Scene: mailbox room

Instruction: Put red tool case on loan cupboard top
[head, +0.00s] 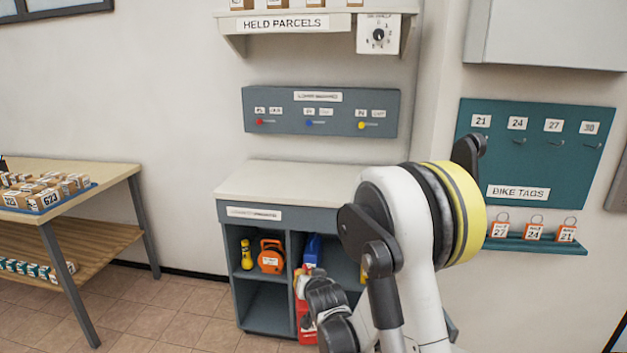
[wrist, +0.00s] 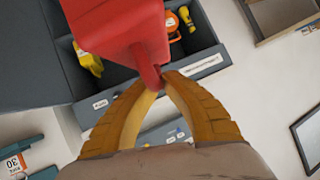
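The red tool case (wrist: 115,35) fills the upper left of the wrist view. My gripper (wrist: 163,80) is shut on a narrow red part of it, with the yellow-brown fingertips close together. In the head view, parts of the red case (head: 304,322) show low in front of the cupboard, partly hidden by my wrist. The loan cupboard has a pale, bare top (head: 285,182), which is higher in the picture than the case.
The cupboard's open compartments hold a yellow torch (head: 246,255), an orange tool (head: 271,257) and a blue item (head: 312,249). A panel with coloured hooks (head: 320,112) and the held parcels shelf (head: 290,20) are above. A parcel table (head: 105,170) stands left.

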